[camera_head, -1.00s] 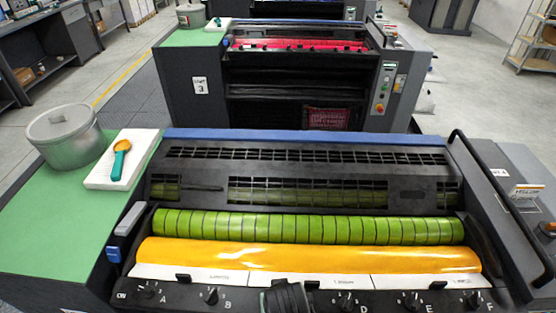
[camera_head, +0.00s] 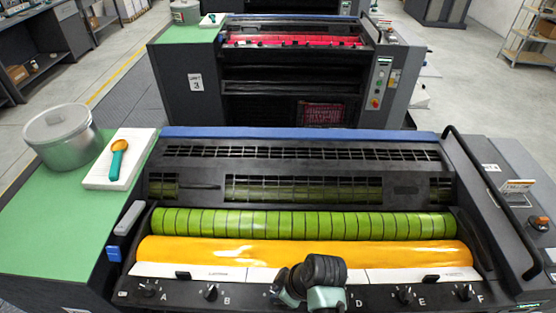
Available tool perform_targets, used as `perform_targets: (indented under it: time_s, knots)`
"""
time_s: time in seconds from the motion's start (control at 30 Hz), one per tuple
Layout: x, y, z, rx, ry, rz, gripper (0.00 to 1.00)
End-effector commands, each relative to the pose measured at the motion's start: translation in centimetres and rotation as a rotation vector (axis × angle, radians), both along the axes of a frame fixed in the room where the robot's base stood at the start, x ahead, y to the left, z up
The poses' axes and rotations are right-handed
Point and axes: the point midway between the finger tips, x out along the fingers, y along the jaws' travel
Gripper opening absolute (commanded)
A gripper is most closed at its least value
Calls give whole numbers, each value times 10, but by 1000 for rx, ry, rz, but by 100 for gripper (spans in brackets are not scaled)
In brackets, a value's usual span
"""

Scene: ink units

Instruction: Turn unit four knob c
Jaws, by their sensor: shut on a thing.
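The near ink unit (camera_head: 300,160) has a black front rail with a row of knobs lettered from A to F. Knobs A (camera_head: 148,290), B (camera_head: 210,292), E (camera_head: 404,294) and F (camera_head: 464,292) show clearly. My gripper (camera_head: 280,295) is at the rail in knob C's place, between B and D, seen from behind and above. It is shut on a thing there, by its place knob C. The knob and the fingertips are hidden by my wrist. Knob D is mostly covered by my wrist too; its letter shows.
A yellow ink roller (camera_head: 300,252) and a green roller (camera_head: 310,224) lie just behind the rail. Unit 3 (camera_head: 290,75) is beyond.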

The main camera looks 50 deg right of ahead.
Motion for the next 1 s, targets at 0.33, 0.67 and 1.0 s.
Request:
perform_targets:
  time_s: [0.33, 0.67, 1.0]
  knots:
    - [2, -2, 1, -3, -5, 185, 0]
    - [2, -2, 2, -4, -4, 236, 0]
    - [2, -2, 2, -4, -3, 238, 15]
